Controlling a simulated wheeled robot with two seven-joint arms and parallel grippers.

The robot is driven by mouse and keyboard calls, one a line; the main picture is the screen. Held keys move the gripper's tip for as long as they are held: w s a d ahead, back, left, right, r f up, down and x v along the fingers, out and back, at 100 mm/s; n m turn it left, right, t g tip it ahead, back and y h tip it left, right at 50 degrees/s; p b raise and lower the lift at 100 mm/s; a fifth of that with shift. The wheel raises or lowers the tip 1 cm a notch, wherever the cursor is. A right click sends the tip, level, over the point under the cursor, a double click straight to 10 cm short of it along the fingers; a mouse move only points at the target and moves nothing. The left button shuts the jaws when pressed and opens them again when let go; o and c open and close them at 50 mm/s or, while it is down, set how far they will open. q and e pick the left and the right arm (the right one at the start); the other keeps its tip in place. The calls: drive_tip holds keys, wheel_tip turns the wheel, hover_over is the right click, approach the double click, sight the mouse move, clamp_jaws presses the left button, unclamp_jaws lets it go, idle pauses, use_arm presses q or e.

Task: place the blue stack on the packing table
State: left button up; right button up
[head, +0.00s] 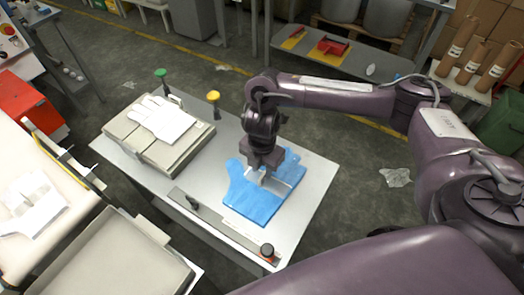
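The blue stack (257,205), flat and glove-shaped, lies on the light grey table (316,190) in the middle of the head view, near that table's right end. A pale strip crosses its upper part. My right gripper (262,178) points down at the stack's upper middle, its fingertips at or very near the stack. Its fingers partly hide the contact, so I cannot tell whether they are open or shut on it. My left gripper is not in view. No label shows which table is the packing table.
A grey block with white gloves (163,118) on it sits at the table's left end. Green (161,73) and yellow (213,97) knobs stand behind it. A grey tray (115,262) is at lower left.

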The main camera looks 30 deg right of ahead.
wheel_tip(320, 180, up, 8)
drive_tip(key=p, duration=0.2)
idle(0.6)
